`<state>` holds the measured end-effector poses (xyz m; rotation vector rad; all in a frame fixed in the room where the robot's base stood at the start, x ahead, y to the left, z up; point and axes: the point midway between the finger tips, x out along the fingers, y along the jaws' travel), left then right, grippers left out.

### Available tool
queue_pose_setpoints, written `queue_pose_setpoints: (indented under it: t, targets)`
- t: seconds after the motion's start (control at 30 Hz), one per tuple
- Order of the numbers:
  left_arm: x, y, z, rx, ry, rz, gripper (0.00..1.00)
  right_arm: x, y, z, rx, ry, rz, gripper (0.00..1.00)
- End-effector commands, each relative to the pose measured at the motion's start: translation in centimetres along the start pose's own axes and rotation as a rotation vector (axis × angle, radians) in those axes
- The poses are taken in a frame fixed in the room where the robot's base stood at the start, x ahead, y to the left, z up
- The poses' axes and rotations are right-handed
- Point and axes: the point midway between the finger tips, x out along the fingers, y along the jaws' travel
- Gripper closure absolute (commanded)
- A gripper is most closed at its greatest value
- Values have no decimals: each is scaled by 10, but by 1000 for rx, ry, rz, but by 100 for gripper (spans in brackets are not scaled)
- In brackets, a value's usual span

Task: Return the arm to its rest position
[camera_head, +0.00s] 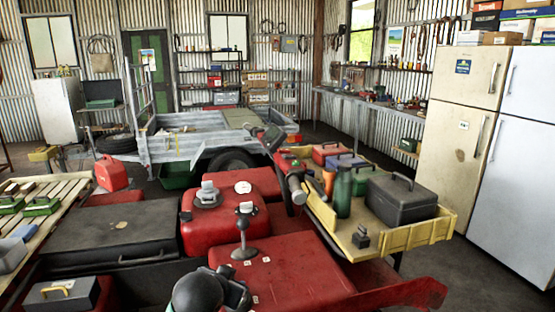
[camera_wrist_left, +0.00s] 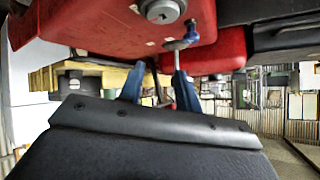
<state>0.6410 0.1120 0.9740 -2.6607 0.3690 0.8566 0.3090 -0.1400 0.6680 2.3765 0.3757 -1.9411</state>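My left gripper (camera_wrist_left: 155,85) shows in the left wrist view. Its two blue-grey fingers stand apart, with nothing seen held between them. The red quad body (camera_wrist_left: 95,30) fills the top of that view beyond the fingers, with a round metal cap (camera_wrist_left: 162,10) and a small ball-topped stalk (camera_wrist_left: 185,38) on it. I see no contact between the fingers and these. In the head view, a dark rounded part at the bottom edge may be mine, but no fingertips show there. My right gripper is in neither view.
In the head view, the red quad body (camera_head: 290,272) lies close in front. A yellow tray (camera_head: 420,235) with a dark case (camera_head: 400,198) stands to its right. A slatted table (camera_head: 60,195) is at the left, a trailer (camera_head: 165,148) behind, fridges (camera_head: 462,130) at the right.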

Motion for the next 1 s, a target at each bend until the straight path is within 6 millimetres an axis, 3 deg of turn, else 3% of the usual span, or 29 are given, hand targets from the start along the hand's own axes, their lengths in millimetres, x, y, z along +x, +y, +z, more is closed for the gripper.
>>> queue_pose_setpoints:
  t: [0.63, 1.0]
  targets:
    - [-11, 58, 223, -212, -338, 104, 66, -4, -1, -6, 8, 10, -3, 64]
    - [-49, 120, 348, -285, -565, 180, 66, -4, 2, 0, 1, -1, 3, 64]
